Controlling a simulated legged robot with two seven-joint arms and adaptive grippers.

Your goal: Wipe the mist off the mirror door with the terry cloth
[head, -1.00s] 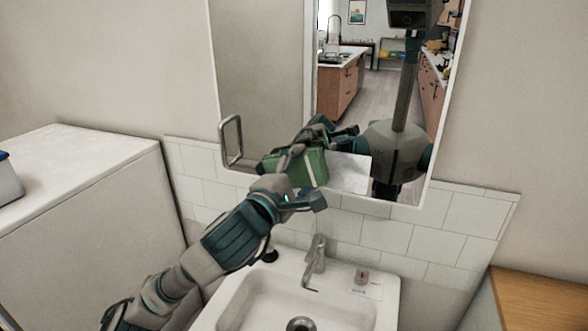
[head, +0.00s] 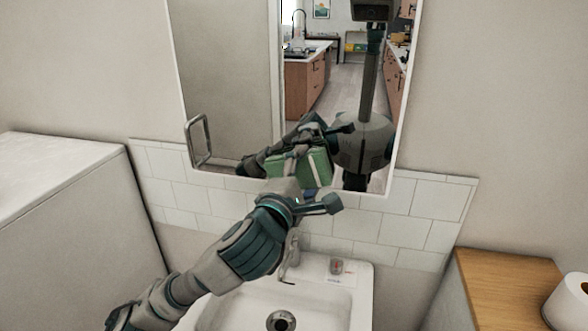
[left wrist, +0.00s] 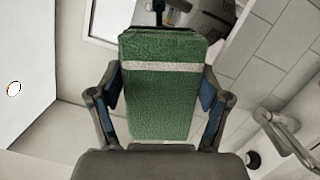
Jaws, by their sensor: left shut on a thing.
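The mirror door (head: 225,95) hangs on the wall above the sink, with a metal handle (head: 198,140) at its lower left. Its left part looks plain grey; its right part shows a clear reflection of a kitchen and of my body. My left gripper (head: 298,178) is at the door's lower edge, shut on the green terry cloth (head: 318,168). In the left wrist view the cloth (left wrist: 160,105) has a white stripe and sits between both fingers. Whether it touches the glass I cannot tell. My right gripper is not in view.
The white sink (head: 325,300) with its tap (head: 290,262) lies below my left arm. A white cabinet (head: 65,220) stands at left. A wooden counter (head: 500,290) with a white roll (head: 570,300) is at right.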

